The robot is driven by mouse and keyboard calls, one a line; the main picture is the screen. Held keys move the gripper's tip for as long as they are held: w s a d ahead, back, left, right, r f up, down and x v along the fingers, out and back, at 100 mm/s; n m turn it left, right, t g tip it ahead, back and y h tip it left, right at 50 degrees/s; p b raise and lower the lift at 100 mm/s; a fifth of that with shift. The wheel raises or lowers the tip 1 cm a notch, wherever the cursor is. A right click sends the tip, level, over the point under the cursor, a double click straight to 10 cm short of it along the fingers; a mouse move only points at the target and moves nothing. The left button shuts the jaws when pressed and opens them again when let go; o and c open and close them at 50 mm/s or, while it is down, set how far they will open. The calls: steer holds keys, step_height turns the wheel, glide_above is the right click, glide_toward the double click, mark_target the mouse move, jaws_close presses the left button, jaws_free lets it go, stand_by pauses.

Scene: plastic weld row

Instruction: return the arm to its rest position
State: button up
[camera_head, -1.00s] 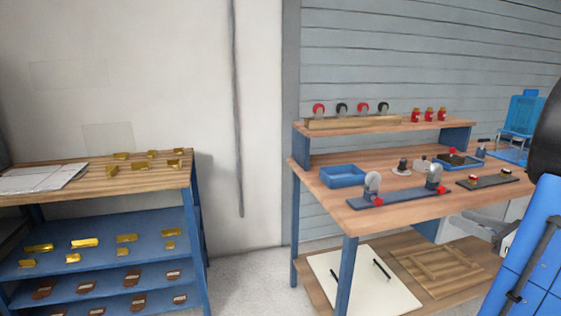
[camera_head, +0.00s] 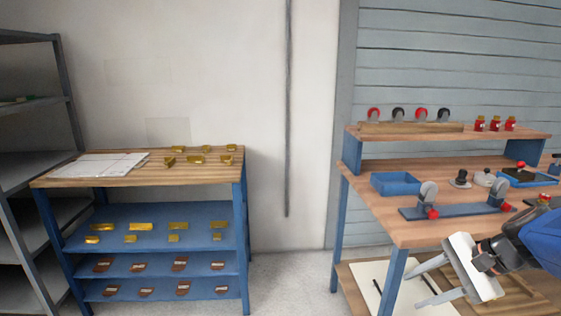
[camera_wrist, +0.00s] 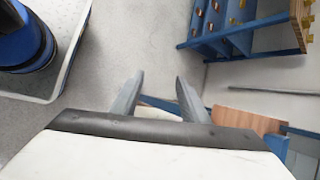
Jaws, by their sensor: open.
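My gripper (camera_head: 418,286) shows at the lower right of the head view, in front of the workbench (camera_head: 408,233) and below its top. Its two grey fingers point left, stand apart and hold nothing. In the wrist view the fingers (camera_wrist: 159,78) are also spread, with grey floor between and beyond them. The arm behind the gripper reaches in from the right edge; most of it is out of view.
A blue tray (camera_head: 396,184) and a clamp fixture (camera_head: 455,211) are on the workbench. A blue shelf unit (camera_head: 244,205) with gold and brown parts stands left, a grey rack (camera_head: 25,183) farther left. Floor between shelf unit and workbench is clear.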

steer(key=s+a+n+h, duration=0.3)
steer(key=s+n+h, duration=0.3)
steer(key=n, duration=0.8)
steer(key=s, duration=0.3)
steer(key=shift+s+n, duration=0.15)
steer(key=shift+n, duration=0.15)
